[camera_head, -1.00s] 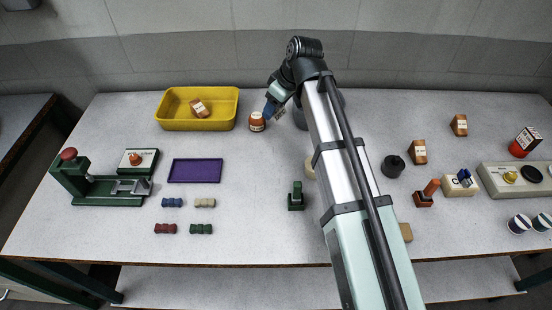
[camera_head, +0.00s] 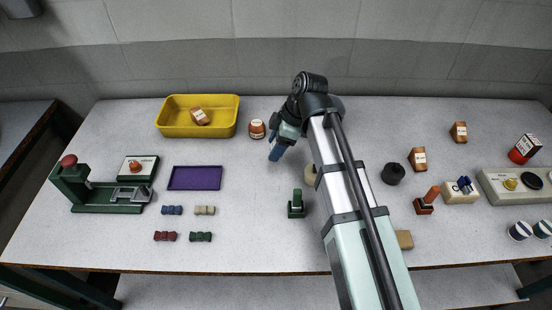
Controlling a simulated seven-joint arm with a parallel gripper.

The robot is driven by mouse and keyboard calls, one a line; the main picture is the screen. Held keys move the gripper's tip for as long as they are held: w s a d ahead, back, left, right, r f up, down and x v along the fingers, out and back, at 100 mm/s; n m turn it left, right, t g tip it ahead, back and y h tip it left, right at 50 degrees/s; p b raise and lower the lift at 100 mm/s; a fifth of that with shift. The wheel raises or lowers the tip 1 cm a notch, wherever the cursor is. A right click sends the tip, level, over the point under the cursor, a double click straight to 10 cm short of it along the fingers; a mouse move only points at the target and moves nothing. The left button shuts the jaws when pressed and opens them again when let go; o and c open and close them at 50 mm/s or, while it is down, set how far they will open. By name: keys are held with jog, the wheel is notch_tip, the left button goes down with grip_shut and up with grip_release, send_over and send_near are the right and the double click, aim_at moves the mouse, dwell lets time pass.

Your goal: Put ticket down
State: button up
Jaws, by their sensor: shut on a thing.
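My gripper (camera_head: 275,152), with blue fingers, points down over the table, to the right of the orange-brown jar (camera_head: 257,130) and nearer the front edge than it. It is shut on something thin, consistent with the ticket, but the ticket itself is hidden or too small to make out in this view. The fingertips look clear of the jar. I cannot tell how high they are above the tabletop.
A yellow tray (camera_head: 161,126) holding a brown labelled bottle (camera_head: 200,117) stands at the back left. A purple mat (camera_head: 195,178), a green press (camera_head: 105,194) and several small coloured pieces lie left. A green stamp-like stand (camera_head: 296,204) stands in front of the gripper. Bare table lies between.

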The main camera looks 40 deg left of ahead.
aim_at(276, 167)
jog(key=shift+f, duration=2.85)
jog(key=shift+f, duration=0.15)
jog(key=o, duration=1)
jog(key=v, duration=1.2)
